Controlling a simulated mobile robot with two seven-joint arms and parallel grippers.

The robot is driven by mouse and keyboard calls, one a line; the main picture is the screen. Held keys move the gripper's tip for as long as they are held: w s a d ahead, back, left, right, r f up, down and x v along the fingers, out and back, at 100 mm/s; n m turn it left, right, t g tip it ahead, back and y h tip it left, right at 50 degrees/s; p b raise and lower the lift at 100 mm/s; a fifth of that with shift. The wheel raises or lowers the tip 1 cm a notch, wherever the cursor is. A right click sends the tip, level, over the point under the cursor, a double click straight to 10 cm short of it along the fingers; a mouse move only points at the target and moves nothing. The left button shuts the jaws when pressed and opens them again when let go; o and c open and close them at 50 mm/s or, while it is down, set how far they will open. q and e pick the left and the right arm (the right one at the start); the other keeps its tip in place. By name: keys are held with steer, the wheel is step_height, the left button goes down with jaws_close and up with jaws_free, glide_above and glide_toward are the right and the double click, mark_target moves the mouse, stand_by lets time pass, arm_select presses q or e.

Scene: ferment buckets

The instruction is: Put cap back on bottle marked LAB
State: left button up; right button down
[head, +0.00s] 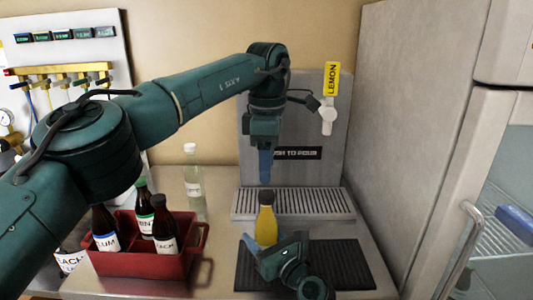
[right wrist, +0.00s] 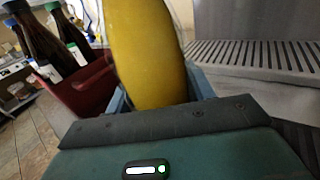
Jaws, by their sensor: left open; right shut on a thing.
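A yellow bottle (head: 267,226) with a darker top stands upright over the dark mat; it also fills the middle of the right wrist view (right wrist: 150,55). My right gripper (head: 260,243) is shut on its lower part, with a blue finger on each side in the right wrist view (right wrist: 160,92). My left gripper (head: 266,168) points down, open, just above the bottle's top. I see nothing between its fingers, which overlap in this view. No LAB marking is readable, and I cannot make out a loose cap.
A red crate (head: 140,262) with several dark bottles stands at left. A clear bottle with a white cap (head: 193,180) stands behind it. The drip grille (head: 310,204) and LEMON tap (head: 329,115) are behind; a fridge (head: 425,130) bounds the right side.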

mark_target(267, 194)
arm_select(q)
steer(key=n, duration=0.4)
steer(key=shift+r+n, duration=0.15)
steer(key=shift+n, duration=0.15)
steer(key=n, duration=0.4)
steer(key=shift+r, duration=0.2)
steer(key=n, duration=0.4)
steer(key=shift+r+n, duration=0.2)
steer(key=shift+n, duration=0.1)
steer(key=n, duration=0.6)
steer(key=shift+r, duration=0.25)
steer(key=shift+f, duration=0.1)
steer(key=shift+f, duration=3.95)
steer(key=shift+c, duration=0.2)
